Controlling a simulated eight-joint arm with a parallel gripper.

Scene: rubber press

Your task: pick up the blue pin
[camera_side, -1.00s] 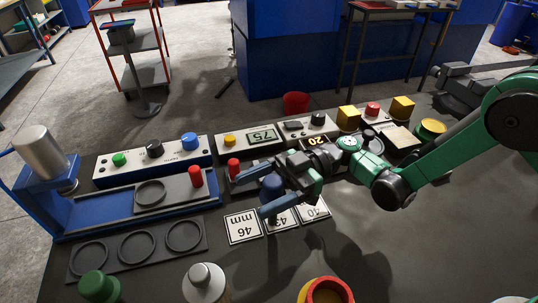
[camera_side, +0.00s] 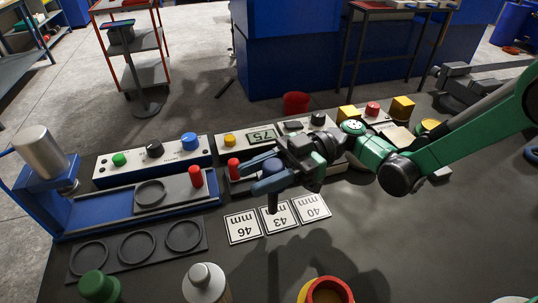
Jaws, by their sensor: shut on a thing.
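The blue pin (camera_side: 273,166) is between the two blue-grey fingers of my gripper (camera_side: 256,178). My gripper is shut on it. The fingers hide much of the pin, and a dark lower part shows below them. The pin looks upright and raised above the 43 mm card (camera_side: 279,216). That card lies on the dark table between the 46 mm card (camera_side: 243,226) and the 40 mm card (camera_side: 312,207).
A blue press (camera_side: 50,185) with a grey cylinder and a red-knobbed slide (camera_side: 196,178) stands at the left. Control boxes (camera_side: 152,157) line the back.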

